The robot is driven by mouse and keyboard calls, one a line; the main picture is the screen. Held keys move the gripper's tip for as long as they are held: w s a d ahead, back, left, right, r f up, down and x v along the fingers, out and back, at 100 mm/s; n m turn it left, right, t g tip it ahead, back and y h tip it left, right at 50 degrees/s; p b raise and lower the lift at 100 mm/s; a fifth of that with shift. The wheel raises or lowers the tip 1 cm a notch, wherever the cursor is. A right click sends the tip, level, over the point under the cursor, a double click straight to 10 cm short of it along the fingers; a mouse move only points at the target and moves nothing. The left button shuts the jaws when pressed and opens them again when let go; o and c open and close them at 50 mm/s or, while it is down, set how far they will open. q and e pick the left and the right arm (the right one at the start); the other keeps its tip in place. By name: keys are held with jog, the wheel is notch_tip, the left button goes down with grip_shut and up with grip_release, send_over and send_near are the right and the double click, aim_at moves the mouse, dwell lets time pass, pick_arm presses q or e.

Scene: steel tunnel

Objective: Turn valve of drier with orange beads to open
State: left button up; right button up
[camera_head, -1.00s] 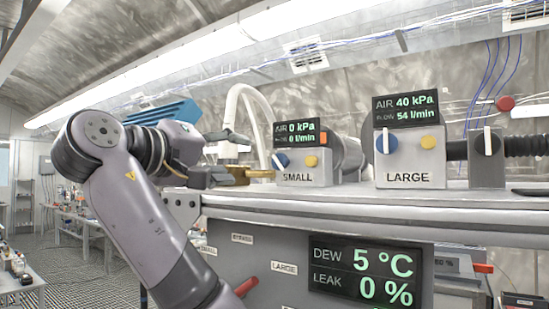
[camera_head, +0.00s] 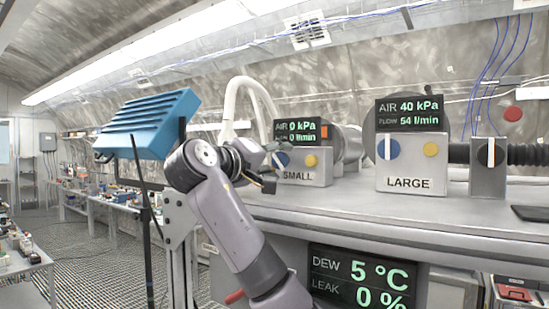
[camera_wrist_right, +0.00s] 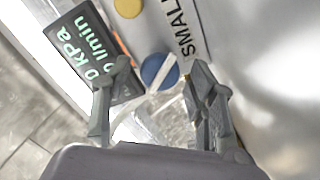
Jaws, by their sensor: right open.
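The SMALL unit (camera_head: 318,178) on the bench has a blue knob (camera_head: 283,160) with a white bar, a yellow knob (camera_head: 311,160) and a display reading 0 kPa. The LARGE unit (camera_head: 408,184) has a blue knob (camera_head: 388,149) with its white bar upright and reads 40 kPa. My right gripper (camera_head: 270,168) is at the left front of the SMALL unit. In the right wrist view the gripper (camera_wrist_right: 158,84) is open, with the small unit's blue knob (camera_wrist_right: 152,66) ahead between its fingers; contact cannot be told. My left gripper is out of view.
A black-and-white knob box (camera_head: 489,180) with a ribbed black hose (camera_head: 525,154) stands right of the LARGE unit. A white hose (camera_head: 236,95) rises behind the SMALL unit. A blue louvred box (camera_head: 150,122) on a stand is at left. The bench front (camera_head: 430,225) is clear.

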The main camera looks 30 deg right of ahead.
jog(key=shift+c, duration=0.3)
jog(key=c, duration=1.1)
